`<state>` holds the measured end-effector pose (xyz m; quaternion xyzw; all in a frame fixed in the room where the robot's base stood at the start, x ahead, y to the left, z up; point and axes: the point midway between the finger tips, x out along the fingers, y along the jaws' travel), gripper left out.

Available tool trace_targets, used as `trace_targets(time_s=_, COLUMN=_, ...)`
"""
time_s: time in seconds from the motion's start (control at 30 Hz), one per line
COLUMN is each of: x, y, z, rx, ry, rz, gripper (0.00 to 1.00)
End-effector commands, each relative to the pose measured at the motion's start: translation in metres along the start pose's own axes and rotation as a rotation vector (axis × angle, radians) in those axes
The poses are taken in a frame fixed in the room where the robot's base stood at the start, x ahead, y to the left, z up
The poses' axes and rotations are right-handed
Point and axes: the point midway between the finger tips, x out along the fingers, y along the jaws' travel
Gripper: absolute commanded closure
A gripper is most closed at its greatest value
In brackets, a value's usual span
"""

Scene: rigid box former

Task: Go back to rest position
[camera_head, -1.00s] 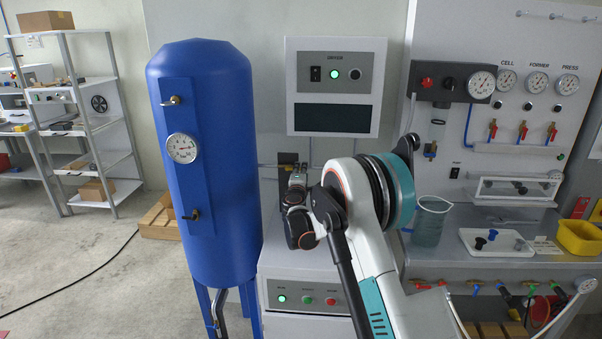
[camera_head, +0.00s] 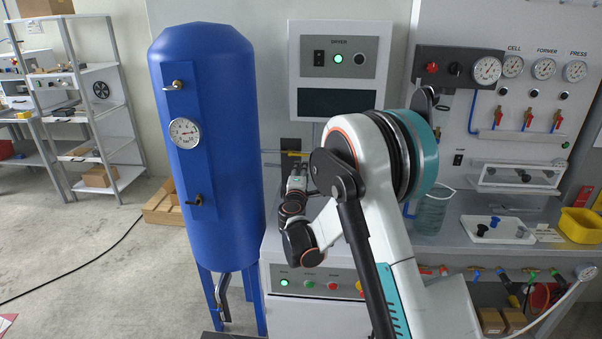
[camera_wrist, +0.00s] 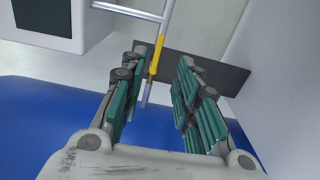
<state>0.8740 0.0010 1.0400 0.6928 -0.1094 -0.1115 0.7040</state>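My gripper (camera_head: 297,172) is in front of the wall area between the blue tank and the dryer cabinet, partly hidden by my own wrist. In the wrist view the two teal-padded fingers (camera_wrist: 158,85) are spread apart with an empty gap between them. A yellow lever (camera_wrist: 157,56) on a thin metal pipe shows beyond the fingertips. It also shows in the head view (camera_head: 292,153), just above the gripper. I see no contact between the fingers and the lever.
The tall blue tank (camera_head: 208,100) with a gauge stands close at left. The dryer box (camera_head: 338,70) hangs above, and a white cabinet (camera_head: 310,308) with buttons stands below. A bench with a jug (camera_head: 431,212) and tray (camera_head: 497,229) lies right. Open floor is at left.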

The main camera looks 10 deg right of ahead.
Motion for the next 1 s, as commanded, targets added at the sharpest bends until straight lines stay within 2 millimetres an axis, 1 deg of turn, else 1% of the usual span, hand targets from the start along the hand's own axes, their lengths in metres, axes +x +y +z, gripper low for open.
trace_targets(time_s=0.07, x=0.0, y=0.001, z=0.001, rx=0.002, ry=-0.001, rz=-0.001, gripper=0.71)
trace_targets(time_s=0.17, x=-0.003, y=0.008, z=0.005, rx=0.022, ry=-0.01, rz=-0.01, gripper=0.71)
trace_targets(time_s=0.27, x=-0.011, y=0.024, z=0.018, rx=0.072, ry=-0.032, rz=-0.034, gripper=0.71)
trace_targets(time_s=0.4, x=-0.031, y=0.053, z=0.043, rx=0.182, ry=-0.08, rz=-0.091, gripper=0.71)
trace_targets(time_s=0.47, x=-0.042, y=0.064, z=0.054, rx=0.233, ry=-0.103, rz=-0.118, gripper=0.71)
trace_targets(time_s=0.57, x=-0.063, y=0.08, z=0.073, rx=0.317, ry=-0.141, rz=-0.165, gripper=0.71)
trace_targets(time_s=0.7, x=-0.097, y=0.096, z=0.097, rx=0.431, ry=-0.19, rz=-0.233, gripper=0.71)
trace_targets(time_s=0.87, x=-0.141, y=0.107, z=0.121, rx=0.56, ry=-0.245, rz=-0.317, gripper=0.71)
trace_targets(time_s=1.0, x=-0.184, y=0.11, z=0.139, rx=0.67, ry=-0.291, rz=-0.393, gripper=0.71)
